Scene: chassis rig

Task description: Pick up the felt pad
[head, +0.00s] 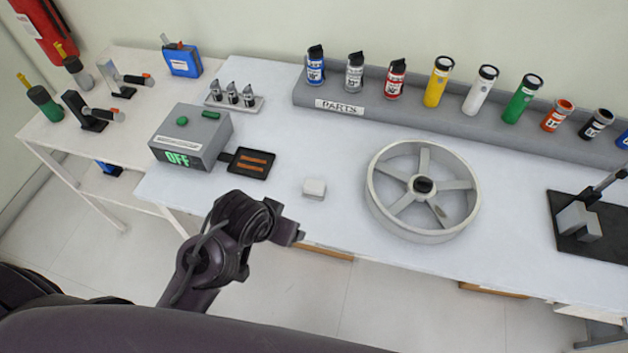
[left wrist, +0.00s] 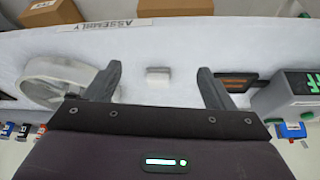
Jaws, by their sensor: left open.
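The felt pad (head: 314,188) appears as a small pale grey-white block on the white bench top, between the spoked wheel and the black tray. It also shows in the left wrist view (left wrist: 158,77), in the gap between my two fingers. My left gripper (head: 287,232) is at the bench's front edge, nearer to me than the pad and a little left of it. In the left wrist view its dark fingers (left wrist: 158,70) are spread wide with nothing between them, and the pad lies beyond, apart from them. My right gripper is not in view.
A large grey spoked wheel (head: 423,190) lies right of the pad. A black tray with orange strips (head: 251,163) and a grey "OFF" box (head: 191,137) stand to the left. A grey parts rack (head: 450,118) with bottles runs along the back. Bench around the pad is clear.

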